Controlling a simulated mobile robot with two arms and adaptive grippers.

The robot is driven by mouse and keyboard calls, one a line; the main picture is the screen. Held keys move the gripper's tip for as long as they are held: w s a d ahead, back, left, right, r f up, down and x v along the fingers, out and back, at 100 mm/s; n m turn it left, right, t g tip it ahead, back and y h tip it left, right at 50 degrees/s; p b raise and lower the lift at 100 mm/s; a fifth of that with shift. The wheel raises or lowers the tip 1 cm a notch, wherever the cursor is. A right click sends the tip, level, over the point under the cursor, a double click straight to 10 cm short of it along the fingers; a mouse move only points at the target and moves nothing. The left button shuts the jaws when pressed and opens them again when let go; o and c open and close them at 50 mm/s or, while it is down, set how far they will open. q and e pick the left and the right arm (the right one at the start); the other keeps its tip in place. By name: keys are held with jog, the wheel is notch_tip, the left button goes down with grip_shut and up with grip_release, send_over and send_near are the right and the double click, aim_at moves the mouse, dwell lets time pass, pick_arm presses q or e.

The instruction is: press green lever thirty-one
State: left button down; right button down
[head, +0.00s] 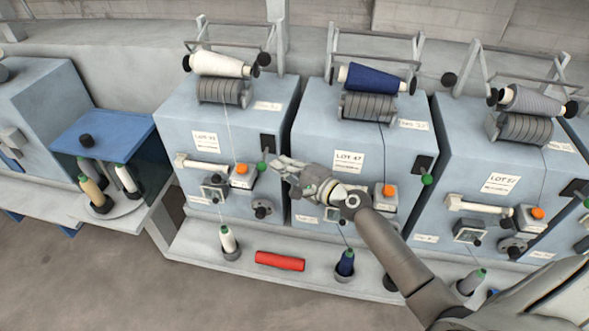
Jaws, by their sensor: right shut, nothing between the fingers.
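A green lever knob (262,166) sits at the right side of the left full machine's blue front, below a dark slot plate. My right gripper (281,167) is shut and empty, with its tips just right of this knob. I cannot tell whether they touch it. A second green knob (427,180) is on the middle machine, and a third (587,203) is at the right edge. The small number labels on the machines are too blurred to read surely. My left gripper is not in view.
The machines carry a white cone (220,64), a blue cone (372,78) and a grey cone (532,99). Orange buttons (241,169) protrude near the levers. A red cylinder (280,261) lies on the front ledge (200,247) among upright bobbins. My right arm crosses the middle machine.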

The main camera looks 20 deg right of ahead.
jog(key=shift+x, duration=1.05)
jog(key=p, duration=0.2)
jog(key=r+m+g+p, duration=0.1)
jog(key=p, duration=0.2)
jog(key=m+p, duration=0.1)
jog(key=p, duration=0.1)
jog(key=shift+s+a+r+g, duration=0.3)
jog(key=shift+s+r, duration=0.1)
jog(key=shift+r, duration=0.25)
dwell(0.6)
jog(key=shift+p, duration=0.35)
dwell(1.0)
